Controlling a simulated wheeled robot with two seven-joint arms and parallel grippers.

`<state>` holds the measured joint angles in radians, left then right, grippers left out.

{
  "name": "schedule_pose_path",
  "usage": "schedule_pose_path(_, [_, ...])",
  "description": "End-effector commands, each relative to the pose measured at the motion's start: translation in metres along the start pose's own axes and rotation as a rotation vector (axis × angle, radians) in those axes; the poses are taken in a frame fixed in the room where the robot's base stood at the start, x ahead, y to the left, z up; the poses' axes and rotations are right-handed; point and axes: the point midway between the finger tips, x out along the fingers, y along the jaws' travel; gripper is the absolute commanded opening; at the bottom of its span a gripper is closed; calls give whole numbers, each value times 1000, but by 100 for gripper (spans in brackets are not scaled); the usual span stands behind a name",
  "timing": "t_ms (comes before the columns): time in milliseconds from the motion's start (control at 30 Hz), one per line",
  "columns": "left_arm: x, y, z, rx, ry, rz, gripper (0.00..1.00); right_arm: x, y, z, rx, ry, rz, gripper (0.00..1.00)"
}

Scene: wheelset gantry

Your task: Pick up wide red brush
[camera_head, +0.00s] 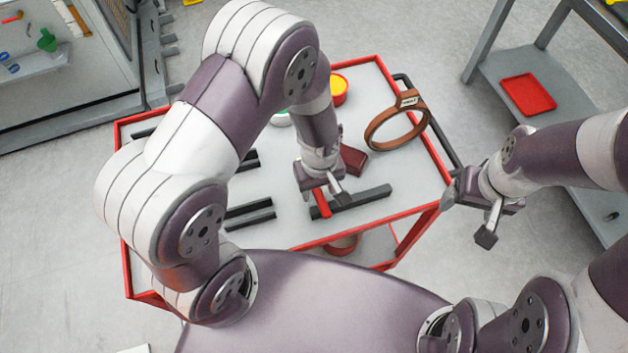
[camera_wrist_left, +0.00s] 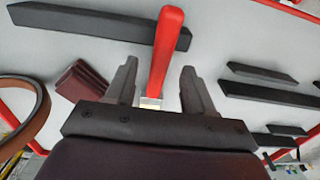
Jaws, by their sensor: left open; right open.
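The red brush (camera_head: 321,203) is on the cart, mostly hidden under my left gripper in the head view. In the left wrist view its red handle (camera_wrist_left: 165,45) crosses over a black bar, and a pale metallic part shows near the gripper's palm. The bristles are hidden. My left gripper (camera_head: 323,189) is open above the brush. In the left wrist view its two fingers (camera_wrist_left: 158,82) stand apart, one on each side of the handle, with gaps visible. My right gripper (camera_head: 468,215) is open and empty, off the cart's right side.
A dark red block (camera_head: 354,159) and a brown ring with a tag (camera_head: 371,133) are close by on the red-edged cart (camera_head: 284,225). More black bars (camera_head: 250,222) lie left. A grey shelf with a red tray (camera_head: 528,95) stands right.

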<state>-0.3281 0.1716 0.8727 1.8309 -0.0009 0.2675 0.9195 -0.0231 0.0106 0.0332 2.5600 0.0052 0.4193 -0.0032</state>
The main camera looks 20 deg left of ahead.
Motion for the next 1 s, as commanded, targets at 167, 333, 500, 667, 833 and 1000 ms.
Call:
schedule_pose_path(167, [15, 0, 0, 1, 1, 1, 53, -1, 0, 0, 0, 0, 0, 77])
schedule_pose_path(333, [15, 0, 0, 1, 2, 1, 50, 0, 0, 0, 0, 0, 0, 77])
schedule_pose_path(500, [15, 0, 0, 1, 1, 1, 0, 0, 0, 0, 0, 0, 0, 77])
schedule_pose_path(667, [15, 0, 0, 1, 1, 1, 0, 0, 0, 0, 0, 0, 0, 77])
schedule_pose_path(833, [13, 0, 0, 1, 2, 2, 0, 0, 0, 0, 0, 0, 0, 77])
schedule_pose_path(1000, [-4, 1, 0, 2, 3, 4, 0, 2, 0, 0, 0, 0, 0, 77])
